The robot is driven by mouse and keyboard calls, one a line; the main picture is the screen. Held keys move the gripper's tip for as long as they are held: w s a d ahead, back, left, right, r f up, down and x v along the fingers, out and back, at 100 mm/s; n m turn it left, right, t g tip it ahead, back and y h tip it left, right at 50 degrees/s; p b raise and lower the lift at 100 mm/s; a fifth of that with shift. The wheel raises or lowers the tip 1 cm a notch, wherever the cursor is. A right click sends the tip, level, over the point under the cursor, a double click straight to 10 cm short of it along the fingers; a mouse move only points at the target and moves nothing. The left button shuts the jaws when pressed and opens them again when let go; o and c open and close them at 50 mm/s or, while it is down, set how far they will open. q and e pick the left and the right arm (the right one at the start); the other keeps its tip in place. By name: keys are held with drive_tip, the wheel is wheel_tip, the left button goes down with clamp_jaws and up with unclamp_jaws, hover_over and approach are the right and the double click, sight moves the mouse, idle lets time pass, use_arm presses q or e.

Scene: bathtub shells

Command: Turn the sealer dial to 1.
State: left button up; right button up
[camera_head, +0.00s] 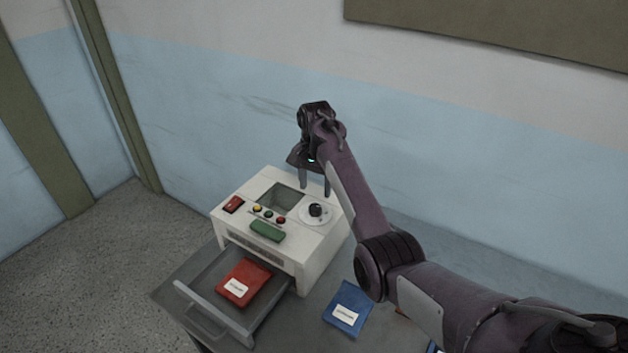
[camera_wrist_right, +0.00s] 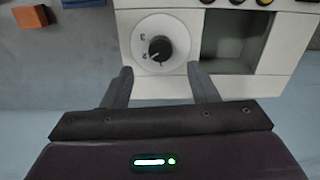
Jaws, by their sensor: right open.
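The sealer (camera_head: 318,247) is a white box on a grey table. Its dial (camera_head: 316,210) is a black knob on a round white plate at the right of the top face. My right gripper (camera_head: 314,188) is above the back of the sealer, behind the dial. Its two fingers (camera_wrist_right: 160,80) are apart and empty, with the knob beyond their tips and not touched. My left gripper is not in view.
The sealer top has a dark recess (camera_head: 281,197), a red switch (camera_head: 234,204), several coloured buttons and a green handle (camera_head: 267,231). An open drawer (camera_head: 208,309) holds a red packet (camera_head: 244,282). A blue packet (camera_head: 348,307) lies on the table (camera_head: 300,325). A wall stands behind.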

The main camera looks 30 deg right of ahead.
sight(315, 206)
drive_tip(key=shift+w+f, duration=0.25)
drive_tip(key=shift+s+f+p, duration=0.2)
drive_tip(key=shift+f+p, duration=0.15)
drive_tip(key=shift+f, duration=0.2)
drive_tip(key=shift+s+f+p, duration=0.2)
drive_tip(key=shift+f+p, duration=0.15)
drive_tip(key=shift+f, duration=0.2)
wheel_tip(315, 206, down, 3)
drive_tip(key=shift+r, duration=0.2)
drive_tip(key=shift+w+f+p, duration=0.25)
drive_tip(key=shift+f+p, duration=0.1)
drive_tip(key=shift+f, duration=0.7)
drive_tip(key=shift+s+r, duration=0.1)
drive_tip(key=c, duration=1)
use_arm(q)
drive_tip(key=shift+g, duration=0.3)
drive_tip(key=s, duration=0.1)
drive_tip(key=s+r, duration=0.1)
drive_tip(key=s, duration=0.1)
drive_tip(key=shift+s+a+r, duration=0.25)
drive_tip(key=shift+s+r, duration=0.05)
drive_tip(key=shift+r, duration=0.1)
